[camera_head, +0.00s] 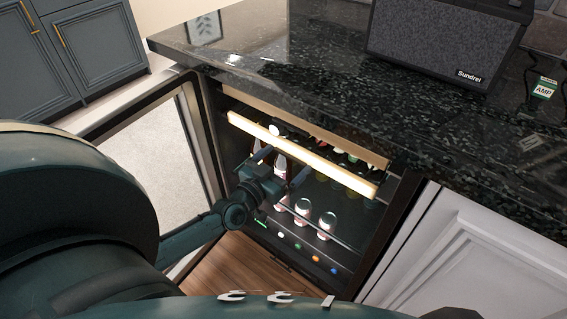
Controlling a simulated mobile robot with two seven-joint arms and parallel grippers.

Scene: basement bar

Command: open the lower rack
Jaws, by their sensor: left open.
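The beverage cooler (386,222) stands open under the counter. A pale wooden rack front (325,162) slants across its upper part, with bottles behind it. A second wooden strip (330,138) runs just above and behind it. Below is a thin shelf edge (345,242) with several pink and white bottles (327,223); I cannot tell whether it has a wooden front. My left gripper (280,166) is open and empty, its fingers spread just below the wooden front. I cannot tell whether they touch it. My right gripper is not in view.
The cooler's glass door (160,160) is swung open at left, beside my arm. A dark stone counter (300,50) overhangs the cooler and carries a speaker (440,45). A white cabinet (470,265) stands at right. Some wooden floor (235,268) shows below.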

